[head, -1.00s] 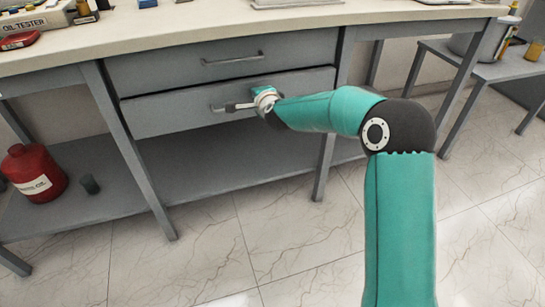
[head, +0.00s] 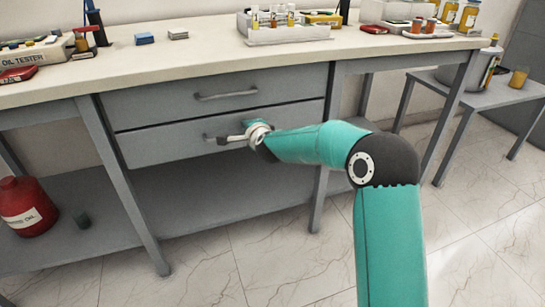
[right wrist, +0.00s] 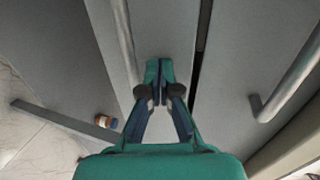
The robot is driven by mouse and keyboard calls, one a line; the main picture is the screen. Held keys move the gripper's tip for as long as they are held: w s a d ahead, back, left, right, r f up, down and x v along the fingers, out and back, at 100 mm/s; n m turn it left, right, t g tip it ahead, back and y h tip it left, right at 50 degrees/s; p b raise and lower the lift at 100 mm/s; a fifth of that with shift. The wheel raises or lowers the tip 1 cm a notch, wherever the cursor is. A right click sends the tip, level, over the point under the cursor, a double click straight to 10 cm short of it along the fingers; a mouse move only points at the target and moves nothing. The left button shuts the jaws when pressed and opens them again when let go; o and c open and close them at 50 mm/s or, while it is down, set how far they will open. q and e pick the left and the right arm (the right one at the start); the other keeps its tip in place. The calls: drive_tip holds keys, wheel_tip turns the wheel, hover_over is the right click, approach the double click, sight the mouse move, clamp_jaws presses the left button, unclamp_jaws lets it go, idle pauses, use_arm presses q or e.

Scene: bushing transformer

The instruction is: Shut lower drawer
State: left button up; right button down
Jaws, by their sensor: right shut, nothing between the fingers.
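The lower drawer (head: 165,148) is a grey front under the upper drawer in the head view. It looks almost flush with the frame, though a narrow dark gap shows beside its front in the right wrist view. Its bar handle (head: 212,138) is partly hidden by my right gripper (head: 253,125). In the right wrist view my right gripper (right wrist: 159,80) is shut and empty, its tips at the lower drawer's front (right wrist: 180,40), beside the handle (right wrist: 122,45). I cannot tell whether the tips touch. My left gripper is out of view.
The upper drawer (head: 180,97) has a bar handle (head: 226,95). The worktop (head: 200,60) above bears bottles, a rack and an oil tester. A red oil container (head: 27,207) stands on the low shelf at left. A side table (head: 470,90) stands at right. The tiled floor in front is clear.

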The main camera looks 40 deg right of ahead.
drive_tip(key=f+v, duration=0.1)
drive_tip(key=v, duration=1.1)
drive_tip(key=s+a+f+n+g+y, duration=0.25)
drive_tip(key=a+f, duration=0.25)
drive_tip(key=f, duration=0.5)
drive_tip(key=s+a+f+n+g+y, duration=0.1)
drive_tip(key=s+a+f+n+g, duration=0.2)
drive_tip(key=f, duration=0.8)
drive_tip(key=s+a+f+n+g+y, duration=0.1)
drive_tip(key=s+a+f, duration=0.1)
drive_tip(key=a+f, duration=0.6)
drive_tip(key=s+a+f+n+g+y, duration=0.25)
drive_tip(key=s+a+f+n, duration=0.35)
drive_tip(key=s, duration=0.5)
drive_tip(key=s+a+f+n+g+y, duration=0.2)
drive_tip(key=s+a+f+n+g, duration=0.2)
drive_tip(key=s+f+n, duration=0.5)
wheel_tip(320, 180, up, 36)
drive_tip(key=s+m+p, duration=0.1)
drive_tip(key=m+p, duration=0.1)
drive_tip(key=p, duration=3.1)
drive_tip(key=shift+s+f+p, duration=0.25)
drive_tip(key=shift+s+p, duration=0.1)
drive_tip(key=shift+s, duration=0.05)
